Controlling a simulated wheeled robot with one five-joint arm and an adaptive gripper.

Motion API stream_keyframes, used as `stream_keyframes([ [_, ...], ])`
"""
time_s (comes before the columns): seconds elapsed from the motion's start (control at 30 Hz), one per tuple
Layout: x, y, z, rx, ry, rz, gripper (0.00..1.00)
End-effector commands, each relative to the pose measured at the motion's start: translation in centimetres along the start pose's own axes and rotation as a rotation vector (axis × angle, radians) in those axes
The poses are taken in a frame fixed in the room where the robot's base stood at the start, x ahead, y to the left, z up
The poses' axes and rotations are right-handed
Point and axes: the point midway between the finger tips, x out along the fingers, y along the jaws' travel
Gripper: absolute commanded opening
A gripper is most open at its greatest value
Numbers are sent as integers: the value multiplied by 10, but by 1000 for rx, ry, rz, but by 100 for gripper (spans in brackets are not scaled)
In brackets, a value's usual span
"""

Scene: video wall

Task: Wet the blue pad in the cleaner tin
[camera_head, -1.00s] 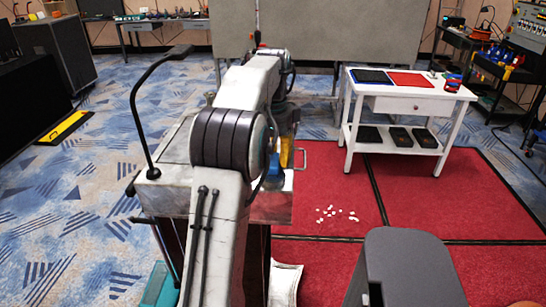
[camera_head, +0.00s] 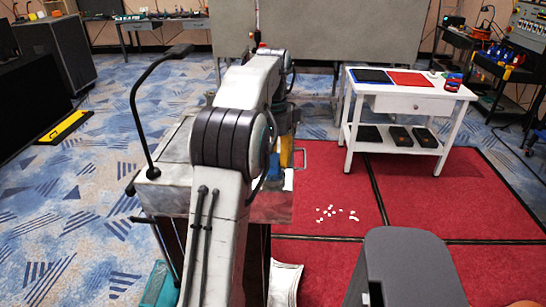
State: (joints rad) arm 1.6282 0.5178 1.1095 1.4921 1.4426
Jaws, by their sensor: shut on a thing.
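A small blue piece (camera_head: 275,170), which looks like the blue pad, shows at the right side of the metal-topped cart, partly hidden behind my arm. A yellow part (camera_head: 287,151) is right above it. My gripper (camera_head: 286,128) points down at the far end of my arm, just above the yellow part, and is mostly hidden. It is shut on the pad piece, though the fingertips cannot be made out. I cannot make out the cleaner tin; my arm covers much of the cart top.
The cart (camera_head: 178,150) has a bent black lamp arm (camera_head: 140,110) at its left and a metal handle at its right. A white table (camera_head: 420,93) with blue and red mats stands at the back right. White bits (camera_head: 335,213) lie on the red floor.

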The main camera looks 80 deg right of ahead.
Motion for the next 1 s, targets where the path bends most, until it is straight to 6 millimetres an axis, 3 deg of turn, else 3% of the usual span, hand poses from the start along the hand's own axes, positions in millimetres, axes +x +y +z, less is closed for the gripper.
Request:
stream_keyframes([
  [1.0, 8, 0, 0, 0, 0, 0, 9],
])
